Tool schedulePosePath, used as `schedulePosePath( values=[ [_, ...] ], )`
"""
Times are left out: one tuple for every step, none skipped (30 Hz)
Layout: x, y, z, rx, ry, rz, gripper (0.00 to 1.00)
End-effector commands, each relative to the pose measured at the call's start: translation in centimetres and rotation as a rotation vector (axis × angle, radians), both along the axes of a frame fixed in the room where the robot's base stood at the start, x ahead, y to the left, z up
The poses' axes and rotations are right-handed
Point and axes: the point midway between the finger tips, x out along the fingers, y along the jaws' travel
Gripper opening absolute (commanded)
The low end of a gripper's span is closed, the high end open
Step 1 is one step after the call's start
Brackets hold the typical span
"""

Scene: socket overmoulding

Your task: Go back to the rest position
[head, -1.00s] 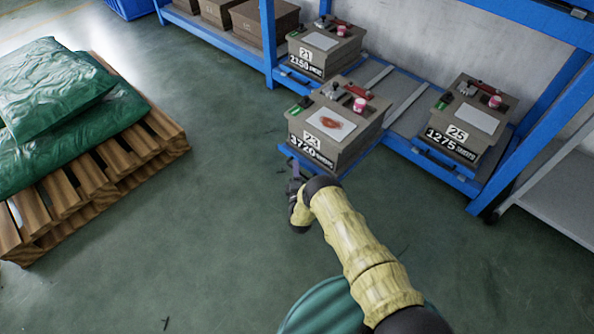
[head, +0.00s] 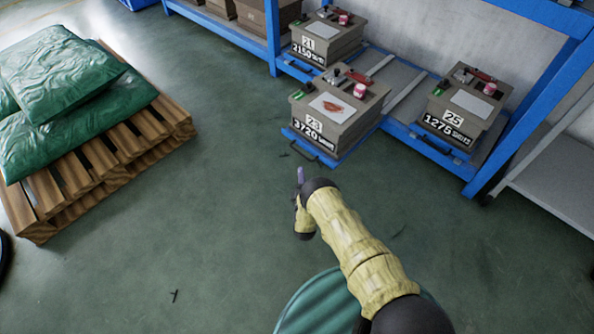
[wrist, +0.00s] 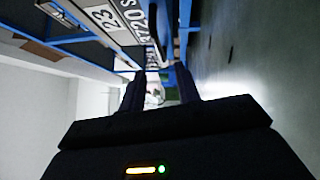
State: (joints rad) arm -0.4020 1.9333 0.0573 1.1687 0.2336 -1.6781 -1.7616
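My gripper (head: 300,176) is in the middle of the head view, at the end of my arm in its yellowish sleeve. It is over open floor, a short way in front of the pulled-out blue tray (head: 327,160) and apart from its handle. In the wrist view its two dark fingers (wrist: 160,85) stand apart with nothing held between them. The grey-brown box marked 23 and 3720 (head: 340,115) sits on that tray, with a reddish-brown stain on its white top sheet. It also shows at the top of the wrist view (wrist: 105,20).
Boxes marked 21 (head: 328,45) and 25 (head: 462,115) sit further back on the blue rack (head: 272,35). A wooden pallet (head: 120,150) with green sacks (head: 60,65) stands at the left. A grey shelf (head: 555,185) is at the right.

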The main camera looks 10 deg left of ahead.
Motion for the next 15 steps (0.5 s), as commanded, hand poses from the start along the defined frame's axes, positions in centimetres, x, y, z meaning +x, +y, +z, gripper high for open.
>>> schedulePosePath(
  values=[
    [-0.25, -0.11, -0.05, 0.0, 0.001, 0.0, 0.33],
    [-0.37, -0.14, -0.09, 0.0, 0.001, 0.001, 0.33],
    [-0.49, -0.13, -0.15, 0.0, 0.001, 0.001, 0.33],
    [-0.56, -0.1, -0.18, 0.0, 0.001, 0.002, 0.33],
    [-0.62, -0.05, -0.21, 0.0, 0.0, 0.003, 0.33],
    [-0.67, 0.05, -0.23, 0.0, 0.001, 0.005, 0.33],
    [-0.72, 0.19, -0.23, 0.0, 0.001, 0.007, 0.33],
    [-0.74, 0.26, -0.23, 0.0, 0.0, 0.008, 0.33],
    [-0.77, 0.37, -0.24, 0.0, 0.0, 0.01, 0.33],
    [-0.79, 0.44, -0.24, 0.0, 0.0, 0.011, 0.33],
    [-0.81, 0.5, -0.24, 0.0, 0.001, 0.012, 0.33],
    [-0.82, 0.54, -0.23, 0.0, 0.001, 0.012, 0.33],
    [-0.83, 0.56, -0.24, 0.0, 0.001, 0.013, 0.33],
    [-0.82, 0.56, -0.24, 0.0, 0.001, 0.012, 0.33],
    [-0.82, 0.55, -0.23, 0.0, 0.001, 0.012, 0.33]
  ],
)
